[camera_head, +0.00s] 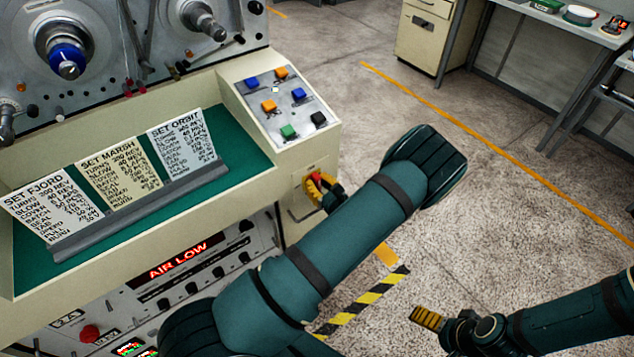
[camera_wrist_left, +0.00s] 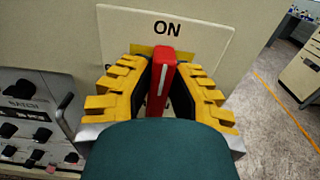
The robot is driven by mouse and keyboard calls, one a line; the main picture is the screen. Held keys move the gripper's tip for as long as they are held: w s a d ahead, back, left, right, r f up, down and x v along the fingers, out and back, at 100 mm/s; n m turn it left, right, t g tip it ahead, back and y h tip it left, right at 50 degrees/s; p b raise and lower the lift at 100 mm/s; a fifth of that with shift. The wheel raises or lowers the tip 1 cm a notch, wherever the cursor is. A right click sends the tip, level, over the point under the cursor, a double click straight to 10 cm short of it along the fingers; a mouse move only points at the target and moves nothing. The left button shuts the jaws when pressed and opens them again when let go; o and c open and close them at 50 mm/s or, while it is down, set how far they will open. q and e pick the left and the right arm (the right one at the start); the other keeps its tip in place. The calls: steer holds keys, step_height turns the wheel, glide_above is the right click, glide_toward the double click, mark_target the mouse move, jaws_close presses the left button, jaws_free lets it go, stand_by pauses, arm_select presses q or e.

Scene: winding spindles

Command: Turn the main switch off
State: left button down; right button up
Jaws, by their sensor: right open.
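The main switch has a red handle that shows in the left wrist view (camera_wrist_left: 161,82), standing upright below the word ON on a pale plate (camera_wrist_left: 210,42). It also shows small and red in the head view (camera_head: 316,177), on the cream cabinet's right front. My left gripper (camera_head: 322,187) is at the switch, its yellow fingers on both sides of the handle. The plate's lower lettering is mostly hidden. My right gripper (camera_head: 428,319) is open and empty, low above the floor.
Above the switch is a panel of coloured buttons (camera_head: 278,102). Set cards (camera_head: 120,172) stand in a grey holder on the green shelf. A display (camera_head: 178,262) below reads AIR LOW. Open floor (camera_head: 480,170) lies to the right, with a workbench at the back.

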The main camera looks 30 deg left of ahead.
arm_select(q)
steer(key=shift+n, duration=0.3)
steer(key=n, duration=0.2)
steer(key=n+b, duration=0.1)
steer(key=shift+s+a+n, duration=0.15)
steer(key=shift+s+n, duration=0.05)
steer(key=shift+n, duration=0.2)
steer(key=n, duration=0.1)
steer(key=n+b, duration=0.1)
steer(key=n, duration=0.1)
steer(key=shift+s+f+n, duration=0.15)
steer(key=shift+f+n, duration=0.05)
steer(key=shift+n, duration=0.1)
steer(key=shift+s+a+f+n+b, duration=0.1)
steer(key=shift+n+b, duration=0.55)
steer(key=shift+n, duration=0.95)
steer(key=shift+f+n+b, duration=0.15)
steer(key=shift+n+b, duration=0.45)
steer(key=shift+n, duration=1)
steer(key=shift+s+a+f+n+b, duration=0.1)
steer(key=shift+n+b, duration=0.55)
steer(key=shift+n, duration=1.25)
steer(key=c, duration=0.9)
jaws_free()
